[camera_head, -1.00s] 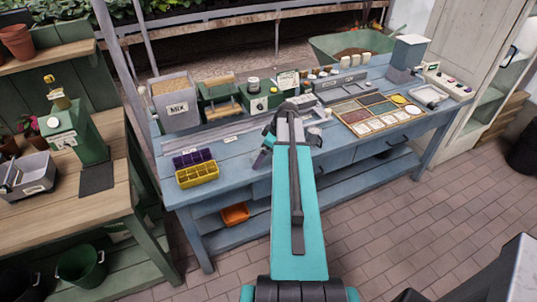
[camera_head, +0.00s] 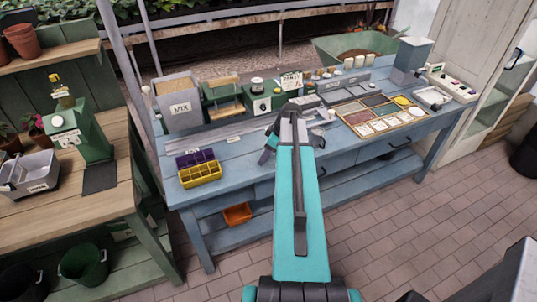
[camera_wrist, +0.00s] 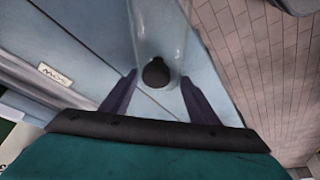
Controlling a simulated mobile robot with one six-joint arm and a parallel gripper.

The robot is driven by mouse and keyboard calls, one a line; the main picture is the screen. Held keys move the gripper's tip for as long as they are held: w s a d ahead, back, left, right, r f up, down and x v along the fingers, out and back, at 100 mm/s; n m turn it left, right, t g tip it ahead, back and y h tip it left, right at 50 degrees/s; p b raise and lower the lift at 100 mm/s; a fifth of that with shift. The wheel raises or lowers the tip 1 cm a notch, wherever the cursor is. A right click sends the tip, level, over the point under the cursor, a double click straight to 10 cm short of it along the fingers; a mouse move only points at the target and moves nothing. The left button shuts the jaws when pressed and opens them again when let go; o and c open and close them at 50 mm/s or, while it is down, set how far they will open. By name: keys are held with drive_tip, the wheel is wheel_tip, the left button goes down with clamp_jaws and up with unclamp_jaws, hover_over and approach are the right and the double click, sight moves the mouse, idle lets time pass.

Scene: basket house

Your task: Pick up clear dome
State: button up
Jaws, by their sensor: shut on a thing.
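The clear dome (camera_wrist: 160,32) is a see-through shape with a dark round knob (camera_wrist: 156,73), seen in the wrist view between the two purple fingers. My gripper (camera_wrist: 159,80) is shut on it, with a finger on either side of the knob. In the head view my gripper (camera_head: 265,157) is over the front of the blue workbench (camera_head: 230,165), right of the yellow tray. The dome cannot be made out in the head view, where my arm covers that area. Whether it touches the bench is unclear.
A purple tray (camera_head: 194,157) and a yellow tray (camera_head: 200,174) sit left of my gripper. A grey MIX bin (camera_head: 179,110) stands behind. A sectioned tray (camera_head: 383,117) lies to the right. An orange bin (camera_head: 237,214) is on the lower shelf.

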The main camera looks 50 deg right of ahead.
drive_tip(key=shift+r, duration=0.1)
drive_tip(key=shift+c, duration=1.1)
drive_tip(key=shift+r+b, duration=0.95)
drive_tip(key=shift+r, duration=0.55)
drive_tip(key=shift+c, duration=0.2)
drive_tip(key=s+d+r+b, duration=0.1)
drive_tip(key=s+d+b, duration=0.2)
drive_tip(key=s, duration=1.2)
drive_tip(key=shift+s+r+b, duration=0.35)
drive_tip(key=shift+r+b, duration=0.05)
drive_tip(key=shift+b, duration=0.35)
drive_tip(key=shift+w, duration=0.1)
drive_tip(key=w+a+r+m, duration=0.1)
drive_tip(key=w+a+r, duration=0.3)
drive_tip(key=w+a, duration=0.6)
drive_tip(key=w+a+r+m+h, duration=0.1)
drive_tip(key=w+a+r, duration=0.2)
drive_tip(key=w+a, duration=0.65)
drive_tip(key=w+a+r+m, duration=0.1)
drive_tip(key=w+a+r, duration=0.3)
drive_tip(key=w+a, duration=0.6)
drive_tip(key=a+r, duration=0.2)
drive_tip(key=a, duration=0.6)
drive_tip(key=a+r+m, duration=0.1)
drive_tip(key=a+r, duration=0.1)
drive_tip(key=a, duration=0.7)
drive_tip(key=shift+w+a+r+m+h, duration=0.3)
drive_tip(key=shift+r+h, duration=0.05)
drive_tip(key=shift+h, duration=0.05)
